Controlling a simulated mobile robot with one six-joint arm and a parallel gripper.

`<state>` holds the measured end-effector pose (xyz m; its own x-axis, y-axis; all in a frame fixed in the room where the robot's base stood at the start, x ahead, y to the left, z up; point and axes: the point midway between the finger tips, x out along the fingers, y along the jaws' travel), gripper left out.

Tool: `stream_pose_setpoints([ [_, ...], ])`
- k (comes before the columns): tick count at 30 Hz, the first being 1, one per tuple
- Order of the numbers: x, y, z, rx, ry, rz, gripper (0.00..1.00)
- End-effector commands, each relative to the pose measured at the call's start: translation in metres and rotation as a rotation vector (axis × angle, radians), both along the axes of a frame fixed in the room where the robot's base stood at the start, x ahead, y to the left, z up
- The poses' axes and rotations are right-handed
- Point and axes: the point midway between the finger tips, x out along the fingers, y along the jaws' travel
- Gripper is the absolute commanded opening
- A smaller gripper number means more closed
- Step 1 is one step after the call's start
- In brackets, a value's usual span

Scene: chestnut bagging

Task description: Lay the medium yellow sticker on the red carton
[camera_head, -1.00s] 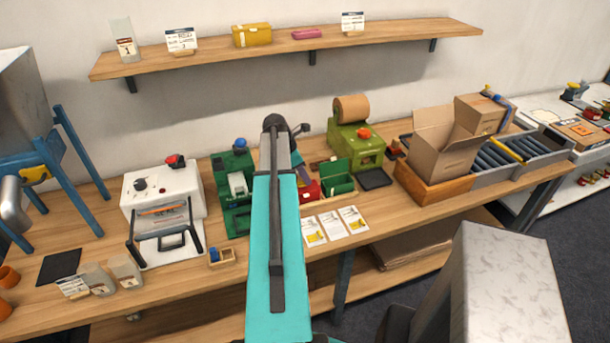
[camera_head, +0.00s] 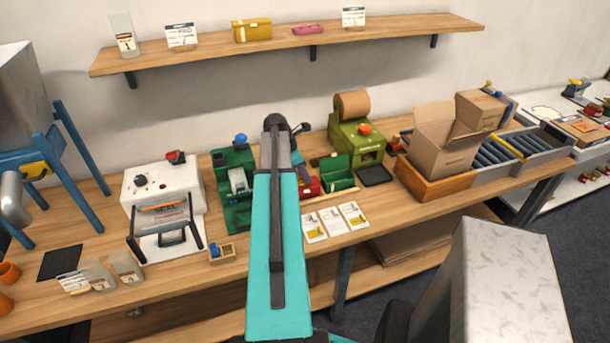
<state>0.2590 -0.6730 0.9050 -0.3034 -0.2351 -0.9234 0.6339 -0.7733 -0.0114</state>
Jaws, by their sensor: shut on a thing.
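Three small white sheets with yellow marks lie in a row on the bench; the middle sheet (camera_head: 333,221) is between the left sheet (camera_head: 314,228) and the right sheet (camera_head: 354,214). The yellow marks are too small to tell which is the medium sticker. A small red box-like thing (camera_head: 312,188) shows partly behind my arm, beside a green open box; I cannot tell whether it is the red carton. My teal arm reaches up the middle of the view. My gripper is hidden behind it, so what it holds does not show.
A green open box (camera_head: 337,172), a dark flat pad (camera_head: 374,175) and a green machine with a paper roll (camera_head: 352,104) stand to the right. A white sealer (camera_head: 162,190) is on the left. A cardboard box (camera_head: 443,138) sits in a wooden tray. The shelf (camera_head: 200,56) runs above.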

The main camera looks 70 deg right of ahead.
Motion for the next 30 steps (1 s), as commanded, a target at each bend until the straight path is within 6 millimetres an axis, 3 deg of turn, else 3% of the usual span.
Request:
stream_pose_setpoints([
  [20,-0.0008,-0.0001,-0.0004,0.000,0.000,-0.001,0.00],
  [21,-0.0008,-0.0001,-0.0004,0.000,0.000,-0.001,0.19],
  [24,-0.0008,-0.0001,-0.0004,0.000,0.000,-0.001,0.36],
  [30,-0.0007,-0.0001,-0.0004,0.000,0.000,-0.001,0.40],
])
